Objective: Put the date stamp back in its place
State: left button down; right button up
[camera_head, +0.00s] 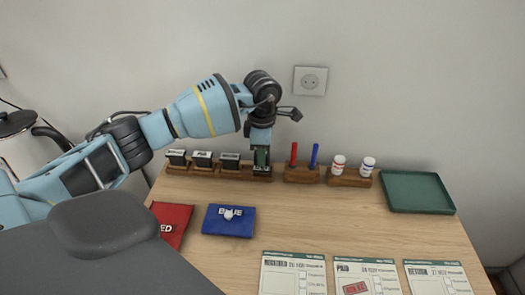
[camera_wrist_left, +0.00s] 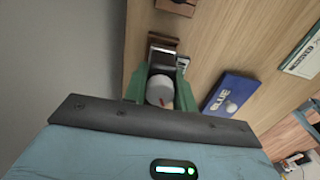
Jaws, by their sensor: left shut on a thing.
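My left gripper (camera_head: 262,157) is at the right end of the wooden stamp rack (camera_head: 230,172), low over its last place. In the left wrist view its green fingers (camera_wrist_left: 162,75) are shut on the date stamp (camera_wrist_left: 160,92), whose rounded grey-white top shows between them. In the head view the fingers largely hide the stamp. I cannot tell whether its foot touches the rack. Three labelled stamps (camera_head: 202,158) stand in the rack to the left of the gripper. My right gripper is not in view.
A pen holder (camera_head: 301,175) with red and blue pens stands close right, then a bottle holder (camera_head: 349,180) and green tray (camera_head: 417,192). A red pad (camera_head: 172,220) and blue pad (camera_head: 229,221) lie in front. Several printed cards (camera_head: 366,277) lie at the front.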

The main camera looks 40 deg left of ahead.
pick_arm(q)
jog(key=shift+f+b, duration=0.35)
jog(key=shift+f, duration=0.45)
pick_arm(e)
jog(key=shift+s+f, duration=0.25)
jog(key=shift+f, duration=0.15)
pick_arm(q)
jog(key=c, duration=1.3)
grip_release()
jog(key=shift+r, duration=0.1)
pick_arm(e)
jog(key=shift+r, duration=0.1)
pick_arm(q)
jog(key=shift+r+p, duration=1.45)
jog(key=shift+r, duration=1.1)
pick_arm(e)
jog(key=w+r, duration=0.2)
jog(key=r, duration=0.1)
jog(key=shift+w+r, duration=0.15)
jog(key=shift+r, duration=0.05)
pick_arm(q)
jog(key=o, duration=0.5)
jog(key=shift+o, duration=0.2)
jog(key=shift+f, duration=0.1)
